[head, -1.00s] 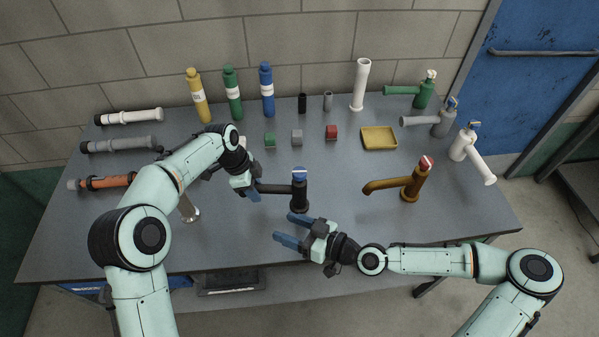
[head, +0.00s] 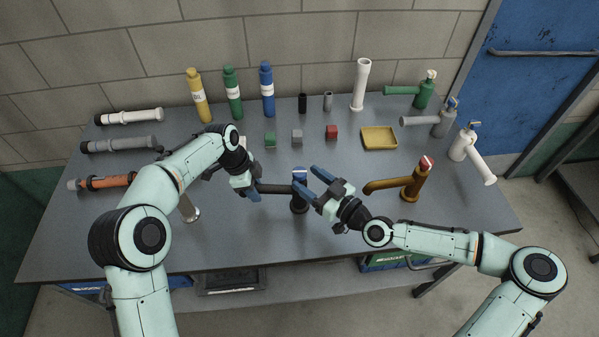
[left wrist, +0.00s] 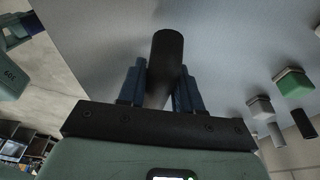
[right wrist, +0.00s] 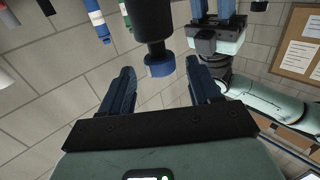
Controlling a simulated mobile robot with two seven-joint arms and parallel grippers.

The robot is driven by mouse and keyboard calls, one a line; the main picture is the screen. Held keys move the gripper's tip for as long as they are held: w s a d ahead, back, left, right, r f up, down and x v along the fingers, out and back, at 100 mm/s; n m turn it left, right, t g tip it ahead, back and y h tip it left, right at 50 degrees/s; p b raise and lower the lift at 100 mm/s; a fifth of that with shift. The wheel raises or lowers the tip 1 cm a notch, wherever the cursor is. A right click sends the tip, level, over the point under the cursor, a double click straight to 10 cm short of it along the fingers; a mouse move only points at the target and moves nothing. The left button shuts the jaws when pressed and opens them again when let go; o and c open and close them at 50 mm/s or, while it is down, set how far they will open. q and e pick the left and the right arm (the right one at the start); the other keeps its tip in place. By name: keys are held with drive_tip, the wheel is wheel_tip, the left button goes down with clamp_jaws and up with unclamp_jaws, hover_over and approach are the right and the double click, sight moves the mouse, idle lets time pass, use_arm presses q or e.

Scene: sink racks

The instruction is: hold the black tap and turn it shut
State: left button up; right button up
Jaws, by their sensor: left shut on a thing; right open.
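The black tap (head: 299,205) stands upright near the middle of the table, with a blue handle (head: 299,174) on top and a black spout (head: 275,188) pointing left. My left gripper (head: 254,189) is shut on the spout's end, which shows between its fingers in the left wrist view (left wrist: 166,60). My right gripper (head: 307,178) is open beside the handle on its right. In the right wrist view the blue handle (right wrist: 160,66) lies ahead between the spread fingers, apart from them. My right fingers partly cover the tap's body in the head view.
A brown tap (head: 411,185) with a red handle stands right of my right gripper. Behind are small blocks (head: 297,137), a yellow tray (head: 379,138) and bottles (head: 233,93). Pipes (head: 118,144) lie at the left. The table front is fairly clear.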

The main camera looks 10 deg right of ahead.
sight(305, 177)
drive_tip(key=shift+x, duration=2)
drive_tip(key=c, duration=1)
drive_tip(key=shift+s, duration=0.1)
